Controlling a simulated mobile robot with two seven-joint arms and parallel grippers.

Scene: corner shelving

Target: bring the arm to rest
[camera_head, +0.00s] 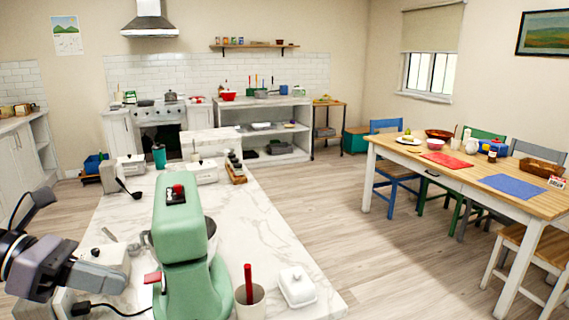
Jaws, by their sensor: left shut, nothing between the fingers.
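My left arm comes in from the left edge, over the near left part of the marble island (255,225). My left gripper (120,283) is shut and empty, pointing right. It is held left of the green stand mixer (183,235), apart from it in the picture. The mixer's lower left side and part of the counter behind the arm are hidden. My right gripper is not in view.
A cup with a red-handled tool (250,300) and a white lidded dish (297,287) stand right of the mixer. A black ladle (128,190) and a teal canister (159,156) are farther back. The floor between the island and dining table (450,182) is clear.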

